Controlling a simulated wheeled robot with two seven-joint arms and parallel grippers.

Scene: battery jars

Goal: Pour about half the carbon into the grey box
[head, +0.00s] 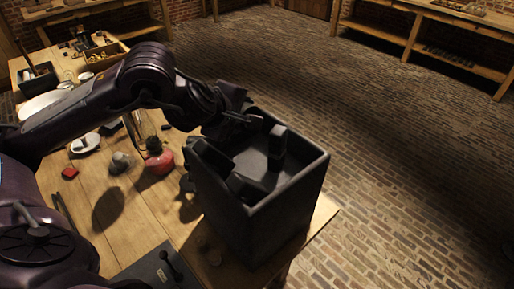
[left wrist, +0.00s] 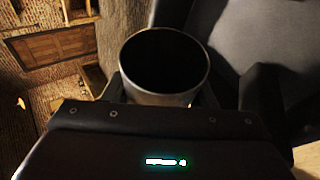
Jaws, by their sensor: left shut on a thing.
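The grey box (head: 250,215) is a deep, dark, open-topped box at the table's right front edge. My left gripper (head: 240,122) is over its back left rim. In the left wrist view my left gripper (left wrist: 165,102) is shut on a round metal-rimmed vessel (left wrist: 158,98). The vessel's mouth shows, but its inside is dark and I cannot tell its fill or any carbon. I cannot make the vessel out in the head view. Dark blocky shapes (head: 277,145) show inside the box; I cannot tell what they are. My right gripper is not in view.
On the wooden table (head: 135,215) are a red round object (head: 160,163), a grey rounded one (head: 120,162), a red square (head: 70,173) and a white dish (head: 84,143). A dark plate (head: 150,268) lies in front. Open floor lies right of the table.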

